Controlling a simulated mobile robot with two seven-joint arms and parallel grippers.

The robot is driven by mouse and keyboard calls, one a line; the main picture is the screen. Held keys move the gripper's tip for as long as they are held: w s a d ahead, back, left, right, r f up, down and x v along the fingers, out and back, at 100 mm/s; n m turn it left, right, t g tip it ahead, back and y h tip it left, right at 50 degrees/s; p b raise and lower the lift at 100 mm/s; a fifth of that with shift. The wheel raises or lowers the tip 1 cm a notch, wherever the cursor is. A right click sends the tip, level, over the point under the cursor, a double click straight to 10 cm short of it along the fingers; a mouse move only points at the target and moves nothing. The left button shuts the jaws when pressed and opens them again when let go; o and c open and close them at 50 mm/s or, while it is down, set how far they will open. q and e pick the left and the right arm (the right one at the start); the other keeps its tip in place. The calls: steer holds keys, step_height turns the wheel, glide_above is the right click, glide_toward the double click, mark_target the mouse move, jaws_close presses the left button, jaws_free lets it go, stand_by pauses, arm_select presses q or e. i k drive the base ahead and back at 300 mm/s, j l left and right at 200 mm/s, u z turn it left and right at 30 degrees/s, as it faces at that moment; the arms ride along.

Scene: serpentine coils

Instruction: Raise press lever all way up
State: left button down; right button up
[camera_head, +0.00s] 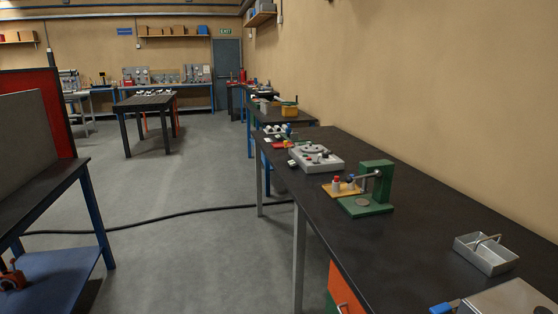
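A green press (377,182) stands on the long dark workbench on the right, upright on a green base with a round grey disc. Its lever (367,175) is a short grey bar that sticks out to the left from the upper part of the press, close to level, with a small dark knob at its end. The knob is small and hard to make out against the things behind it. Neither of my grippers shows in the head view, and nothing is touching the lever.
Beside the press are a wooden board (338,191) with small red-topped and pale parts and a grey control box (317,159). A metal tray (486,254) with a handle lies nearer on the bench (415,240). A black cable (170,216) crosses the open floor.

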mark_target(348, 180)
steer(key=i+j, duration=0.15)
steer(key=j, duration=0.2)
steer(key=i+j, duration=0.2)
steer(key=j, duration=0.15)
steer(key=i+j+z, duration=0.1)
steer(key=j, duration=0.25)
steer(key=i+j, duration=0.2)
steer(key=j, duration=0.2)
steer(key=i+j+z, duration=0.1)
steer(key=j, duration=0.25)
steer(key=i+j, duration=0.2)
steer(key=j, duration=0.2)
steer(key=i+j, duration=0.15)
steer(key=j, duration=0.2)
steer(key=z, duration=0.05)
